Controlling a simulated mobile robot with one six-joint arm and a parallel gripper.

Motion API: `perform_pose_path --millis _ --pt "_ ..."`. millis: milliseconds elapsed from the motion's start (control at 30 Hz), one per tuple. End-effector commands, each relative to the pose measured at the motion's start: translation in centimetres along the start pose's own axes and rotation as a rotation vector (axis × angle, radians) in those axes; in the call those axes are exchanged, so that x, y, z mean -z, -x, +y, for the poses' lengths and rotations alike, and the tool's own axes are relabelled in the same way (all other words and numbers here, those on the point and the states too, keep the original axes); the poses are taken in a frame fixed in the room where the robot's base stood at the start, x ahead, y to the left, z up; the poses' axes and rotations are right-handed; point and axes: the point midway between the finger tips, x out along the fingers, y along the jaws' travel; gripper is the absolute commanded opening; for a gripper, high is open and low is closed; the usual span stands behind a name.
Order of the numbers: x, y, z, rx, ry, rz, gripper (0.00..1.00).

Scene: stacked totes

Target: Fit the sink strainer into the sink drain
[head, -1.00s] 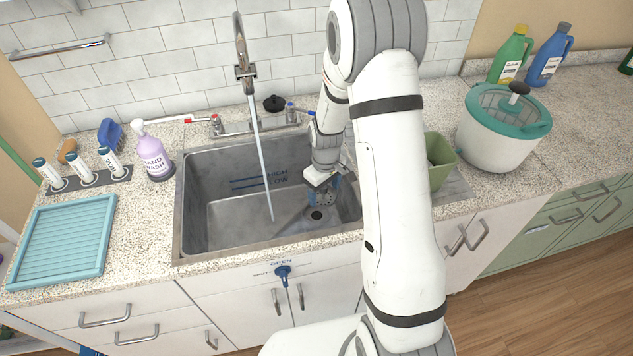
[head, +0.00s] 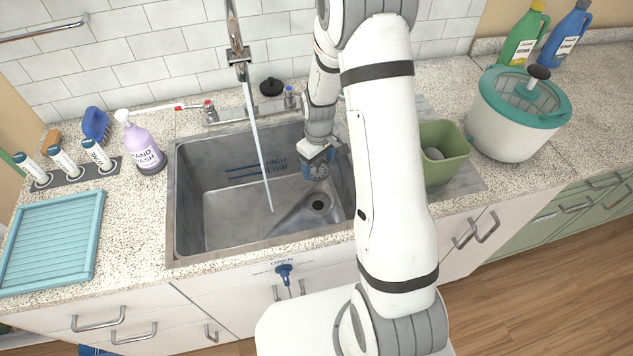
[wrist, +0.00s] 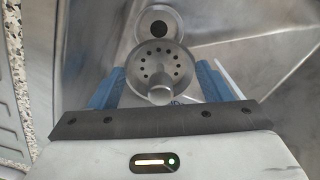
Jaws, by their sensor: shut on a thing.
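The sink strainer (wrist: 155,67) is a round metal disc with a ring of holes and a central knob. It also shows in the head view (head: 319,172). My gripper (head: 317,160) is shut on it, with a blue finger on each side in the wrist view (wrist: 160,84). The sink drain (head: 318,205) is a dark round hole in the sink floor at the right front. In the wrist view the drain (wrist: 160,27) lies just beyond the strainer, partly covered by its edge. The strainer is apart from the drain, above and behind it in the head view.
The grey sink basin (head: 215,217) surrounds my gripper, its right wall close by. A stream falls from the faucet (head: 238,55) left of my gripper. A green container (head: 447,165) stands right of the sink. A black stopper (head: 271,87) sits behind it.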

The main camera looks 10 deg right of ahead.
Motion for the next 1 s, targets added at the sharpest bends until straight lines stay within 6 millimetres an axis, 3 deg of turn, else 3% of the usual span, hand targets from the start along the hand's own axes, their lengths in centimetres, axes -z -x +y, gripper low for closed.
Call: perform_pose_path --millis 600,1000 --pt "-0.1 -7.6 0.3 0.0 -0.006 0.0 0.45" --pt "-0.1 -8.6 0.3 0.0 -0.007 0.0 0.45"
